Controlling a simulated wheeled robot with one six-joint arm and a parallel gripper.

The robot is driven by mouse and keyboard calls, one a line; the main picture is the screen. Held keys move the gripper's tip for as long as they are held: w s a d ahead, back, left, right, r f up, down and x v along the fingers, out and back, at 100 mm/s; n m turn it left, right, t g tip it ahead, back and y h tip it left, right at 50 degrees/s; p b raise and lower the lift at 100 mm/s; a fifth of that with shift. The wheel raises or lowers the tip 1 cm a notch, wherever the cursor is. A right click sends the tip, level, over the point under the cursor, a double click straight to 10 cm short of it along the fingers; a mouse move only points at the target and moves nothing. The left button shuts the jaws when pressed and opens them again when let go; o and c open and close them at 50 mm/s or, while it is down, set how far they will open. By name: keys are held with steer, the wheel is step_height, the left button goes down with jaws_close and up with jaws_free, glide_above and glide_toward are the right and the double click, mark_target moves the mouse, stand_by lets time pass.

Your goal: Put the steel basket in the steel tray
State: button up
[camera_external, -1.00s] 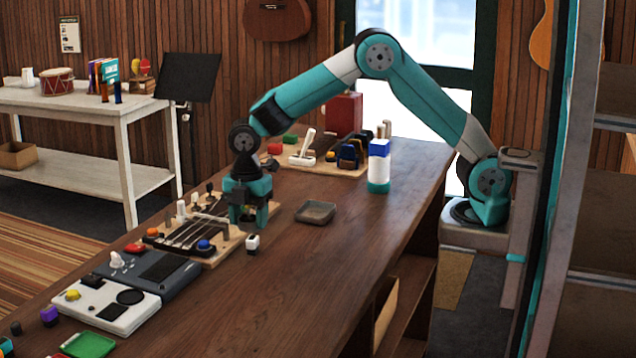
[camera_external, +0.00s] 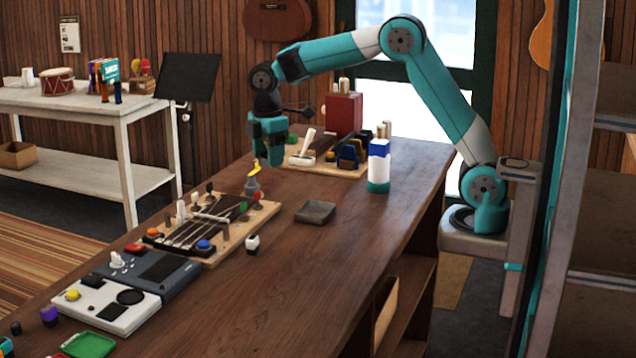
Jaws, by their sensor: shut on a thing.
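A shallow dark grey square tray (camera_external: 315,212), which looks like the steel tray, lies on the wooden bench and looks empty. My gripper (camera_external: 268,157) points down, raised above the bench, behind and to the left of the tray. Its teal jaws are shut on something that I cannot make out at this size. I cannot single out the steel basket in this view. A small yellow and grey thing (camera_external: 253,184) shows below my gripper, at the far end of the fretboard jig; whether it touches the jaws is unclear.
The wooden jig (camera_external: 236,240) with pegs and strings lies left of the tray. A small black-and-white block (camera_external: 252,243) stands beside it. A blue, white and teal bottle (camera_external: 379,165) stands right of the tray. Bench front right is clear.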

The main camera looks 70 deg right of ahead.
steer(key=s+d+m, duration=0.2)
steer(key=d+m, duration=0.3)
steer(key=d, duration=0.4)
steer(key=s+d+m, duration=0.2)
steer(key=d+m, duration=0.3)
steer(key=d, duration=0.4)
steer(key=p, duration=0.2)
glide_above(316, 215)
step_height(316, 215, down, 15)
steer(key=shift+r, duration=0.1)
steer(key=shift+f+p, duration=0.35)
steer(key=shift+f, duration=2.1)
steer(key=shift+f, duration=0.1)
steer(key=o, duration=0.7)
